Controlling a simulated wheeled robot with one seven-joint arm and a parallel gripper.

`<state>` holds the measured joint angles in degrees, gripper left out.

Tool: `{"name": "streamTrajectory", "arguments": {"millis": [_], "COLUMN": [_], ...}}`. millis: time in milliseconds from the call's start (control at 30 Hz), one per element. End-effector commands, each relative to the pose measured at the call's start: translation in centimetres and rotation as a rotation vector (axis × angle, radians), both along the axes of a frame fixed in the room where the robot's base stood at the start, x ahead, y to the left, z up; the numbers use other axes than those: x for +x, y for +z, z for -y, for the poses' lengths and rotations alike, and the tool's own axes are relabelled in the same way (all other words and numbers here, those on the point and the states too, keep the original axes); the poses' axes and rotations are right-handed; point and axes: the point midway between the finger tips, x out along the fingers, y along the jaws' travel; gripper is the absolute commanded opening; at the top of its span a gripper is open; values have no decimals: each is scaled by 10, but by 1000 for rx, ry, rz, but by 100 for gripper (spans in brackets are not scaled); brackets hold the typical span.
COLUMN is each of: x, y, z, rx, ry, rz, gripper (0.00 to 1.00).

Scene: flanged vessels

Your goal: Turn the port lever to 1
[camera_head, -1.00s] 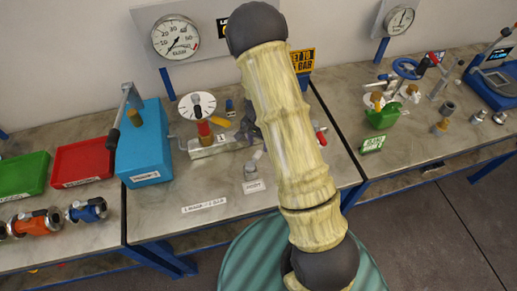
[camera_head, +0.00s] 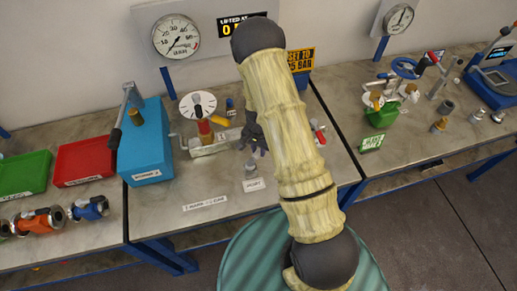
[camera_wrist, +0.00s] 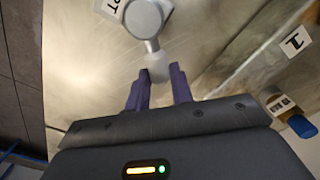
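The port lever is a small grey handle on a round grey body (camera_head: 250,170), at the front middle of the bench behind a PORT label (camera_head: 254,184). In the wrist view the lever's round body (camera_wrist: 145,17) is at the top, and its pale rounded end (camera_wrist: 158,66) points down to my fingertips. My gripper (camera_wrist: 161,74) is open, with the lever end between its two dark fingertips and a visible gap either side; I cannot tell if they touch. In the head view my gripper (camera_head: 256,149) hangs just behind the lever, partly hidden by my arm.
A valve block with a white dial (camera_head: 198,105) stands left of my gripper, with a "1" tag (camera_head: 221,136). A blue pump (camera_head: 145,145) and red tray (camera_head: 84,160) are further left. A red-handled fitting (camera_head: 318,132) is at right.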

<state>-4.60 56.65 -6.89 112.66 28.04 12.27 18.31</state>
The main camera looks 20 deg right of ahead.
Motion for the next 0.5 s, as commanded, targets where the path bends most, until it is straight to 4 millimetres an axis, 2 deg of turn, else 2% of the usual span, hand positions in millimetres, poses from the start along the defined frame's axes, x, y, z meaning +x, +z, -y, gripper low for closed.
{"name": "streamTrajectory", "arguments": {"millis": [500], "x": [3], "y": [-1], "z": [-3], "rx": [1], "ry": [67], "rz": [0], "gripper": [0]}}
